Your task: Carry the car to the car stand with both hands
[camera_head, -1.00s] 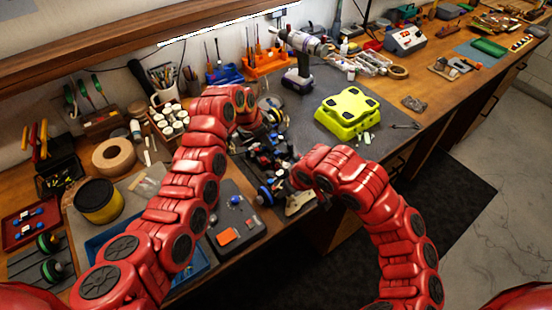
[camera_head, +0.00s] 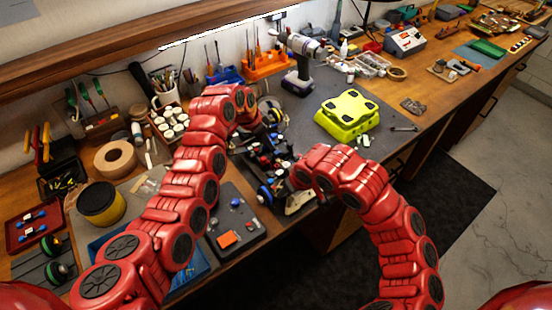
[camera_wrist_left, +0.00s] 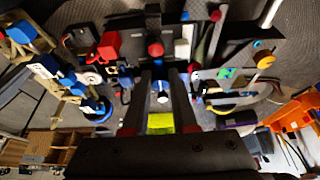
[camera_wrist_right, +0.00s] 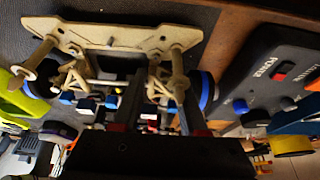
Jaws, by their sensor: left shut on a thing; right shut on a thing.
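The car (camera_head: 268,165) is a bare dark chassis with blue-rimmed wheels and small blue and red parts, at the bench's front edge between my two arms. My left gripper (camera_head: 254,132) is at its far end, shut on a part of it; the fingers show in the left wrist view (camera_wrist_left: 160,85). My right gripper (camera_head: 294,172) is at its near end, shut on it, close to a pale plate with posts (camera_wrist_right: 110,35). The arms hide much of the car. The lime-yellow stand with black pads (camera_head: 347,117) is to the right. I cannot tell whether the car is lifted.
A drill (camera_head: 301,70) stands behind the stand. A dark box with an orange patch (camera_head: 236,230) lies left of the car. A small wrench (camera_head: 404,128) lies right of the stand. The grey mat between car and stand is mostly clear.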

